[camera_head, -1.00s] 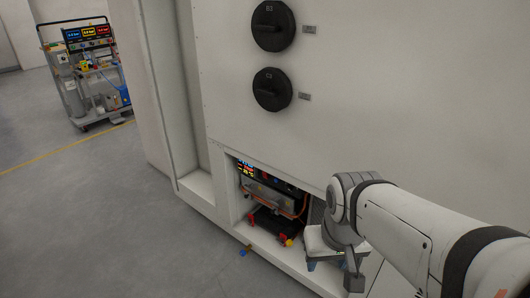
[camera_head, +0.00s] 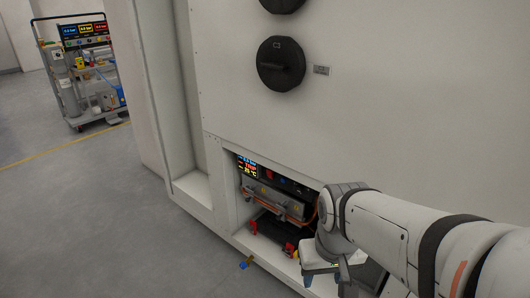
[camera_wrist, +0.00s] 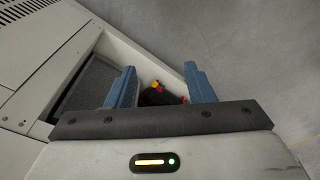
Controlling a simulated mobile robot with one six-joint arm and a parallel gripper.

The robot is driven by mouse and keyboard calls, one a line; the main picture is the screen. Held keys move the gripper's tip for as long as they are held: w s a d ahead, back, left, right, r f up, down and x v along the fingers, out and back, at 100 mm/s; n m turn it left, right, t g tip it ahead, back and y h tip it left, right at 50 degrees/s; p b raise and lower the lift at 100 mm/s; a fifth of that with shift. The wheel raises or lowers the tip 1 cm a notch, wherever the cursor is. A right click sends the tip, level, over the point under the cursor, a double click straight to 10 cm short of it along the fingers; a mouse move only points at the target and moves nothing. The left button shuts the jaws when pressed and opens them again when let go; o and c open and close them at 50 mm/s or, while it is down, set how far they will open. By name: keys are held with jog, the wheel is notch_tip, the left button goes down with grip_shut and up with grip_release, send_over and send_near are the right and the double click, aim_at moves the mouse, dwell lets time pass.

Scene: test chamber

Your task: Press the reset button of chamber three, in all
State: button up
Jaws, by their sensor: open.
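No part is clearly recognisable as the reset button of chamber three. A low recess (camera_head: 231,207) in the white cabinet holds equipment with a small lit display (camera_head: 247,167) in blue, red and yellow text, too small to read surely. Orange tubing and red and yellow parts (camera_head: 277,232) show below it. My gripper hangs low at the recess's right side in the head view, partly hidden by my arm. In the wrist view my gripper (camera_wrist: 160,67) is open and empty, its blue fingers apart. Red and yellow parts (camera_wrist: 157,88) show between and beyond the fingers.
A cart (camera_head: 89,70) stands far left. The left floor is clear.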

jog(key=shift+s, duration=0.1)
grip_shut()
dwell(1.4)
